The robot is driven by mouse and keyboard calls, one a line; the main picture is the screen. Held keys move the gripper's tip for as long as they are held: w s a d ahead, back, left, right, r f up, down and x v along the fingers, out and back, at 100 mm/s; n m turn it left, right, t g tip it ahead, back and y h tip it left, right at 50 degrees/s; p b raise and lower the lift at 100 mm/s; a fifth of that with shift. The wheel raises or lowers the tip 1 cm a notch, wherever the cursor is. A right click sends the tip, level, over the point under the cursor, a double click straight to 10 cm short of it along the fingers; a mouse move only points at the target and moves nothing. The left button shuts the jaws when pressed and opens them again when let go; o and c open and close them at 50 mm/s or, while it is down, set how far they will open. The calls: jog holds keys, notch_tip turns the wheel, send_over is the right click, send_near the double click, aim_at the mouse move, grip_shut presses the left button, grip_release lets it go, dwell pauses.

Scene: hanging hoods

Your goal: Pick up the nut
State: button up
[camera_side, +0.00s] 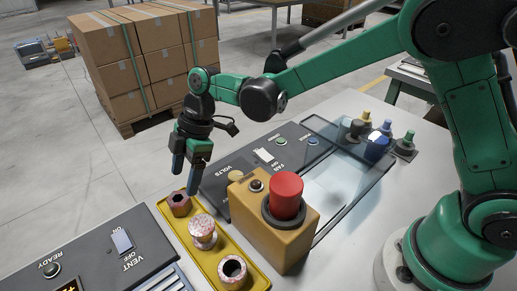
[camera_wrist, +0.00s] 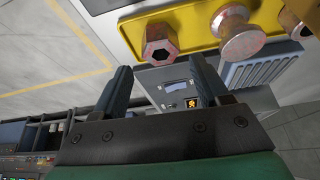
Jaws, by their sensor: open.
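In the wrist view the nut (camera_wrist: 160,43) is at the top, just beyond and roughly between my fingertips. My gripper (camera_side: 185,184) points down close above the nut, its two dark blue fingers apart and empty. It also shows in the wrist view (camera_wrist: 161,67). I cannot tell the exact height gap.
A worn spool-shaped piece (camera_side: 203,234) and a round hollow piece (camera_side: 232,270) share the tray. A tan box with a red button (camera_side: 286,195) stands right of it. Control panels (camera_side: 95,255) lie on both sides. Stacked cartons (camera_side: 140,55) are behind on the floor.

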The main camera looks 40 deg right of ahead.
aim_at(180, 197)
jog(key=shift+x, duration=2.85)
grip_shut()
jog(key=shift+r, duration=0.1)
